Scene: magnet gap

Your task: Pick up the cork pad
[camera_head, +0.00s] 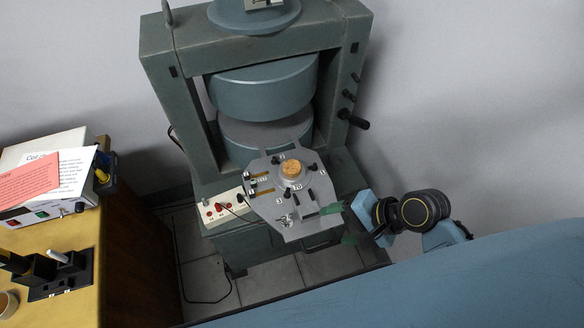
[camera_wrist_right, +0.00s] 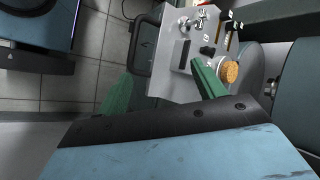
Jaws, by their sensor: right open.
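The cork pad (camera_head: 292,168) is a small round tan disc. It sits on top of a round metal holder on a grey instrument plate (camera_head: 262,208) in front of the large magnet. In the right wrist view the cork pad (camera_wrist_right: 230,72) shows at the right, just beyond one green finger. My right gripper (camera_head: 341,224) is open, its two green fingers apart at the plate's front right edge, with nothing seen between them. In the right wrist view the gripper (camera_wrist_right: 162,88) has one finger over the plate and the other over the floor side. My left gripper is not in view.
The green-grey magnet frame (camera_head: 158,70) with its round poles (camera_head: 262,88) stands behind the plate. Knobs and small fittings surround the cork. A white control box (camera_head: 222,208) is at the plate's left. A wooden desk (camera_head: 84,290) with instruments stands far left.

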